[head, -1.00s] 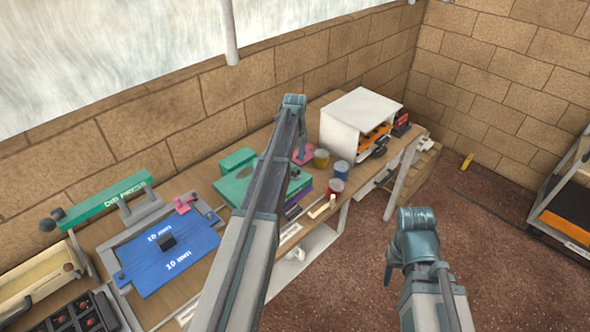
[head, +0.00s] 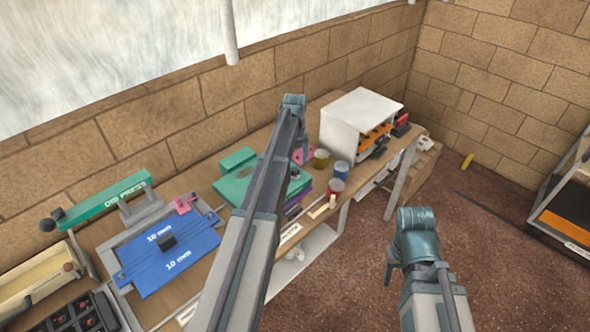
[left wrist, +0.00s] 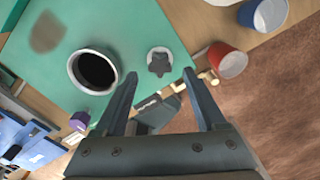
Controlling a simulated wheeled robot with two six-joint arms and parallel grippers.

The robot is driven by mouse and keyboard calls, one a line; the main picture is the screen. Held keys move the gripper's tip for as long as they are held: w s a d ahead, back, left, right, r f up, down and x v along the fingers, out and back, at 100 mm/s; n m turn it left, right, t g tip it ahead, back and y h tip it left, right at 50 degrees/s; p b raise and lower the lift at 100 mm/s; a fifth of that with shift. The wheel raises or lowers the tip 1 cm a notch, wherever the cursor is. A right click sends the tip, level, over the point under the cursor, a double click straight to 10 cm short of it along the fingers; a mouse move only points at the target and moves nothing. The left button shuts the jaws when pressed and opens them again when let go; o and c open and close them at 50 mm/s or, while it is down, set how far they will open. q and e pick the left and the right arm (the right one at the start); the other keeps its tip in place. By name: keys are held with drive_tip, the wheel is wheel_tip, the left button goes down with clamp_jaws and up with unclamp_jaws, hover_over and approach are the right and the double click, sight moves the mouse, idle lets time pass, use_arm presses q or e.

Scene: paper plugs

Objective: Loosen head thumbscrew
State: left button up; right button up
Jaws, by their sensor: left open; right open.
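A grey star-shaped thumbscrew (left wrist: 159,61) stands on a pale round base on the green head (left wrist: 130,25) in the left wrist view. My left gripper (left wrist: 160,73) is open, its two fingers pointing toward the thumbscrew, one on either side of it in the picture. I cannot tell the height gap between fingertips and screw. Nothing is held. In the head view the green head (head: 238,186) is partly hidden by my left arm; my left gripper (head: 300,143) hangs over its far right side. My right gripper (head: 392,270) is open and empty above the floor, off the bench.
A white-rimmed dark round opening (left wrist: 95,70) is left of the thumbscrew. A red cup (left wrist: 228,62) and blue cup (left wrist: 263,14) stand to the right. The bench also holds a white cabinet (head: 350,115) and a blue plate (head: 168,258). Open floor lies right.

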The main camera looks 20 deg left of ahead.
sight(295, 169)
use_arm(q)
drive_tip(key=shift+f, duration=0.15)
drive_tip(key=shift+f+b, duration=1.9)
drive_tip(key=shift+b, duration=0.1)
clamp_jaws()
